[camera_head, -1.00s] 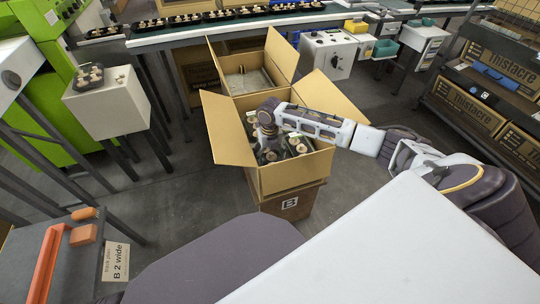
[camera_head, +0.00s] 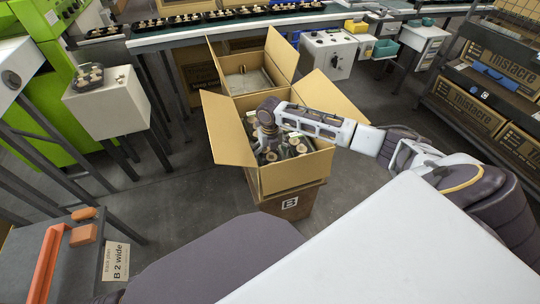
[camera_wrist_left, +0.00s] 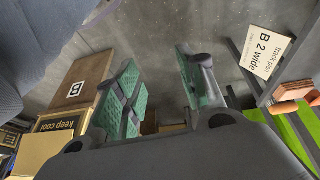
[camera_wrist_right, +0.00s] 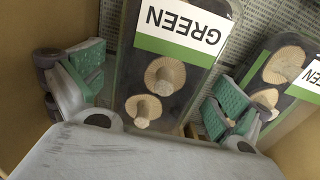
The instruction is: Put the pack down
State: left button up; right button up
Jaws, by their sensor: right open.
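The fingers are open, with a gap visible on the left side. A second GREEN pack (camera_wrist_right: 285,75) lies to the right, partly behind the right finger. In the head view my right gripper reaches down into the box over the packs. My left gripper (camera_wrist_left: 160,95) is open and empty, with the floor showing between its fingers.
A second open box (camera_head: 247,80) stands behind. A conveyor (camera_head: 230,28) with several trays runs along the back. A shelf of cartons (camera_head: 480,90) is at right.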

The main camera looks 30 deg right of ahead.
aim_at(270, 151)
jog(key=shift+r, duration=0.55)
notch_tip(270, 151, up, 9)
jog(key=p, duration=0.3)
jog(key=shift+r, duration=0.7)
pick_arm(q)
jog(key=shift+g+y, duration=0.3)
jog(key=shift+g, duration=0.3)
jog(key=f, duration=0.3)
jog(key=a+f, duration=0.1)
jog(key=shift+s+f, duration=0.15)
jog(key=shift+f, duration=0.25)
pick_arm(e)
jog(key=shift+r, duration=0.2)
pick_arm(q)
jog(key=shift+r, duration=0.1)
